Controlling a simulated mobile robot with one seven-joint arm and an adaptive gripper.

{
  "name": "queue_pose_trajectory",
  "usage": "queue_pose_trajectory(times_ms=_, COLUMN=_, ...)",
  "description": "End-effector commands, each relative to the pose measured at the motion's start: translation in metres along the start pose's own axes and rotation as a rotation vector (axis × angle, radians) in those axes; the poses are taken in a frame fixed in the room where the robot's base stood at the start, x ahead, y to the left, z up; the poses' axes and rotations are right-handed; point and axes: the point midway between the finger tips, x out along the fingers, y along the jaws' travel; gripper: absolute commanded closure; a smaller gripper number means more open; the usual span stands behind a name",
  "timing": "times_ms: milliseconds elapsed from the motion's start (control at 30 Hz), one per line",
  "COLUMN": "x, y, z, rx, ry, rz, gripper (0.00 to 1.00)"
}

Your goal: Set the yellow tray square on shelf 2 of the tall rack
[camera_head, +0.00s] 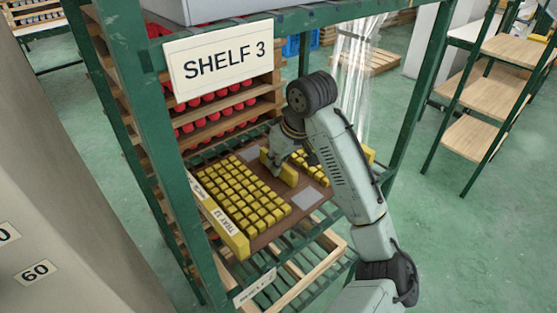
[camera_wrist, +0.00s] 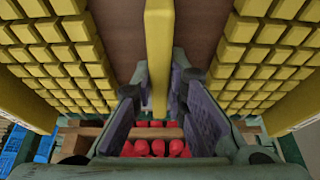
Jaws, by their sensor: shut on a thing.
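The yellow tray (camera_head: 241,246) has a brown floor, yellow end walls and rows of yellow blocks on it. One end wall bears a white label reading "TRAY" and a number. In the head view it is inside the tall green rack (camera_head: 172,170), below the SHELF 3 sign and above a slatted lower level with a partly readable shelf label (camera_head: 255,287). My gripper (camera_head: 281,165) is shut on the tray's upright middle bar, which also shows between the fingers in the wrist view (camera_wrist: 158,45). I cannot tell whether the tray's underside touches the slats or is square to them.
The SHELF 3 sign (camera_head: 222,63) and a grey load (camera_head: 225,8) are above the tray. Wooden racks with red items (camera_head: 225,100) stand behind. A green post (camera_head: 412,95) is to the right of my arm. Another rack with wooden boards (camera_head: 490,100) stands farther right.

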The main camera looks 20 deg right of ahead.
Motion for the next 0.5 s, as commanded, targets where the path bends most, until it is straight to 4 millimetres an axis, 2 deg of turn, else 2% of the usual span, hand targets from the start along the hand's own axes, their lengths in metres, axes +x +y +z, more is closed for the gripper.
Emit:
queue_pose_trajectory(times_ms=367, x=0.0020, y=0.0005, z=0.0009, rx=0.000, ry=0.004, rz=0.003, gripper=1.00)
queue_pose_trajectory(times_ms=400, x=0.0026, y=0.0003, z=0.0013, rx=0.000, ry=0.001, rz=0.001, gripper=0.84)
queue_pose_trajectory(times_ms=500, x=0.0025, y=0.0003, z=0.0013, rx=0.000, ry=0.001, rz=0.001, gripper=0.78)
